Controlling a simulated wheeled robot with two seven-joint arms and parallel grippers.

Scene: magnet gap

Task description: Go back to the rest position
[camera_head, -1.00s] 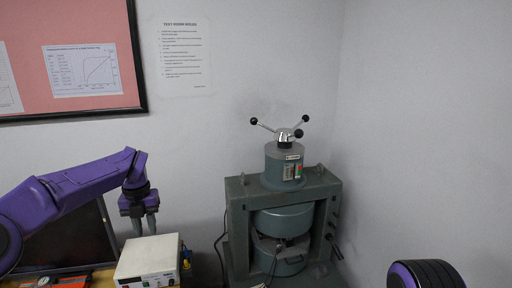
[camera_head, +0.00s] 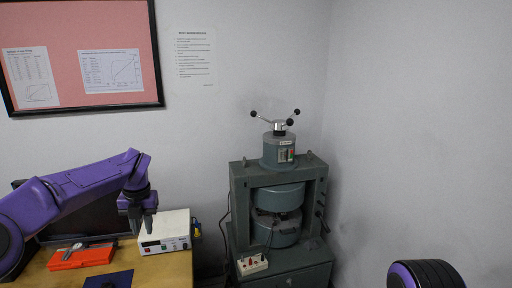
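My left arm comes in from the left, and its gripper (camera_head: 142,224) hangs pointing down, with its two fingers a little apart and nothing seen between them. It shows in front of a white box instrument (camera_head: 165,232) on the wooden table. The grey-green electromagnet (camera_head: 240,200) stands right of the table, with a three-armed knobbed handle (camera_head: 279,126) on top. Its pole gap shows as a dark slot between two round drums, and my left gripper is well to the left of it. My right gripper is out of view; only a dark and purple part of mine shows at bottom right.
On the wooden table (camera_head: 170,270) lie a red-orange case (camera_head: 82,257) with a tool on it, a dark blue mat (camera_head: 108,280) and a dark screen behind my arm. A small switch box (camera_head: 252,264) with red parts sits before the magnet. Wall space at right is free.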

